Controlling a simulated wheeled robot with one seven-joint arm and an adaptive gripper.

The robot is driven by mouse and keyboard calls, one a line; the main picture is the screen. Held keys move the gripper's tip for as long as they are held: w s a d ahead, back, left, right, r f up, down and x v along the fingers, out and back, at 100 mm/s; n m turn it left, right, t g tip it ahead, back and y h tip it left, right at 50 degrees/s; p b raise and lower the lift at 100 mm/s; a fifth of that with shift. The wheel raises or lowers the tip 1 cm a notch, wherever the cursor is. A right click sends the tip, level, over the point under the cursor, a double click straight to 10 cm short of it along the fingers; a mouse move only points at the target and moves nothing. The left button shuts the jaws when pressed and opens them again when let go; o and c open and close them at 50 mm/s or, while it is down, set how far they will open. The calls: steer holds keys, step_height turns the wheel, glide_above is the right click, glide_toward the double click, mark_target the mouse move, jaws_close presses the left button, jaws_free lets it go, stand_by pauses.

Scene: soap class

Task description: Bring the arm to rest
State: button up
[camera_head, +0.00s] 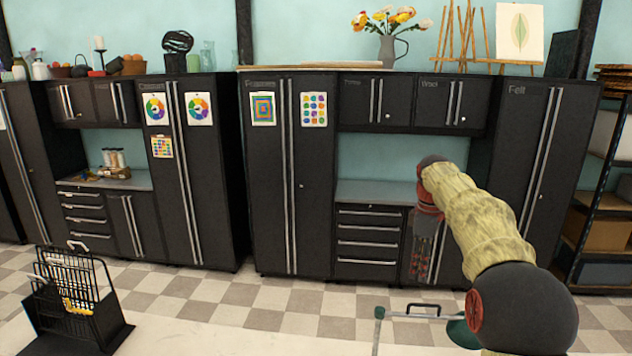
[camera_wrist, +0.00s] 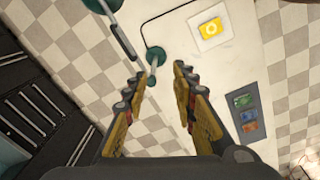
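My gripper (camera_wrist: 159,76) shows in the wrist view with its two yellow-and-dark fingers apart and nothing between them. In the head view my gripper (camera_head: 418,270) hangs fingers down at the end of my raised, sleeved arm on the right side. It appears above the white worktop and in front of the cabinets. What lies under it in the head view is partly hidden by my arm.
The white worktop (camera_wrist: 205,80) holds a yellow item on a pale square (camera_wrist: 211,29), a grey tray (camera_wrist: 238,96) with coloured blocks, and a teal-and-metal fixture (camera_wrist: 154,58). A black wire rack (camera_head: 75,300) stands at left. Dark cabinets (camera_head: 290,180) line the wall.

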steer(key=s+a+f+m+t+b, duration=0.1)
steer(key=s+a+f+m+b, duration=0.2)
steer(key=s+b, duration=0.55)
steer(key=s+a+f+m+t+b, duration=0.2)
steer(key=s+a+f+m+b, duration=0.1)
steer(key=s, duration=1.1)
steer(key=s+a+f+m+t+b, duration=0.2)
steer(key=s+f+m+b, duration=0.3)
steer(key=s+f+b, duration=0.5)
steer(key=s+a+f, duration=0.1)
steer(key=s+f, duration=0.8)
steer(key=s, duration=0.1)
steer(key=shift+f, duration=0.35)
